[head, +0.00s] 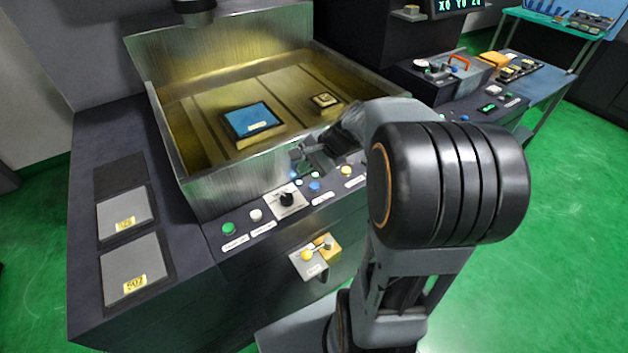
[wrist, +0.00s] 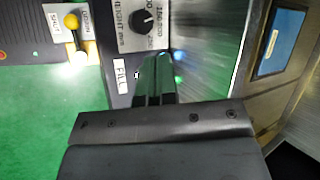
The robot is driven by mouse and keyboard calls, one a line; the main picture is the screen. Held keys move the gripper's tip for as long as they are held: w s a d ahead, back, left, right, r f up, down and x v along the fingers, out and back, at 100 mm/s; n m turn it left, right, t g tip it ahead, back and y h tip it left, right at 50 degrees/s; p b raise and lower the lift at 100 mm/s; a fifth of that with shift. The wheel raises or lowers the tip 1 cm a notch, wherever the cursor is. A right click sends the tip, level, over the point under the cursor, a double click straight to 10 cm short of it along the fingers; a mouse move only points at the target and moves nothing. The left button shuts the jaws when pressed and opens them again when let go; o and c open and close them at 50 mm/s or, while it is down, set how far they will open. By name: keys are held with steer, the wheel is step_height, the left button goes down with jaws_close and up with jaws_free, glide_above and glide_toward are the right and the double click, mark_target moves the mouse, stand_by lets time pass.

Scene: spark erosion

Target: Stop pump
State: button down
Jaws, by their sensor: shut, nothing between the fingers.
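The control panel (head: 247,231) runs along the front of the machine tank. It has a green button (head: 228,229), a white button (head: 256,215), a black knob (head: 287,199) on a white plate, small green and blue buttons (head: 315,185) and a yellow button (head: 346,170). I cannot read which control belongs to the pump. My gripper (head: 298,158) is shut and empty, above the panel just behind the small lit buttons. In the wrist view my gripper (wrist: 157,60) points at the panel beside the knob (wrist: 143,20) and the FILL label (wrist: 121,76); its fingers hide part of the panel.
A yellow lever (head: 307,255) sits on the front face below the panel. Another console (head: 440,75) stands at the right. Green floor is open at the right.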

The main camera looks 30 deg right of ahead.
mark_target(315, 186)
steer(key=w+d+m+t, duration=0.1)
steer(key=d+m, duration=0.1)
steer(key=w+d+m, duration=0.2)
steer(key=shift+w+t+y, duration=0.2)
steer(key=shift+t+y, duration=0.2)
steer(key=shift+f, duration=0.1)
step_height(315, 186, down, 9)
steer(key=b, duration=0.6)
steer(key=shift+b, duration=0.35)
stand_by(1.6)
steer(key=shift+f+b, duration=0.25)
steer(key=shift+b, duration=0.1)
steer(key=shift+f+b, duration=0.45)
steer(key=shift+f, duration=0.05)
stand_by(0.6)
steer(key=shift+r, duration=0.1)
steer(key=shift+r+p, duration=0.75)
steer(key=shift+r, duration=0.1)
